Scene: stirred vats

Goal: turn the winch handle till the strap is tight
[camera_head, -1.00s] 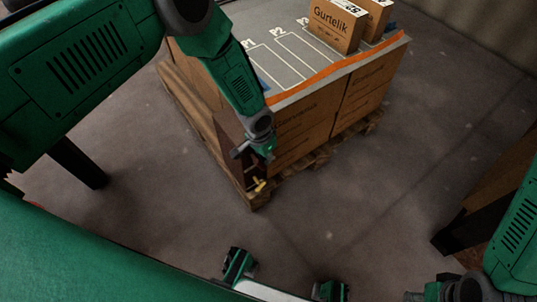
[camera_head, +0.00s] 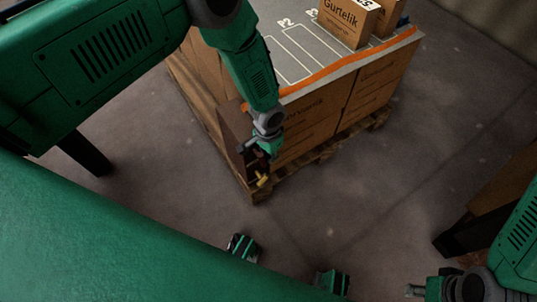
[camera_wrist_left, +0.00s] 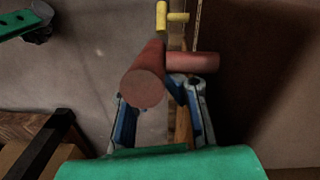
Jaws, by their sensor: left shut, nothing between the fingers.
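In the left wrist view a thick reddish cylinder with a side bar, which looks like the winch handle (camera_wrist_left: 145,83), lies just ahead of my left gripper (camera_wrist_left: 158,92). The fingers show on both sides below it; they are shut with nothing held. In the head view my left gripper (camera_head: 268,156) is low at the near corner of the loaded pallet and hides most of the winch. A small yellow part (camera_head: 263,181) shows just below it, and also in the wrist view (camera_wrist_left: 172,17). The orange strap (camera_head: 345,63) runs along the load's top edge. My right gripper (camera_head: 416,291) is at the bottom right, its fingers unclear.
Brown cartons (camera_head: 310,120) stand on a wooden pallet (camera_head: 330,150) under a grey marked top (camera_head: 300,50). A smaller carton (camera_head: 347,22) stands on top. Another brown object (camera_head: 500,200) is at the right. The floor (camera_head: 340,210) between is clear.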

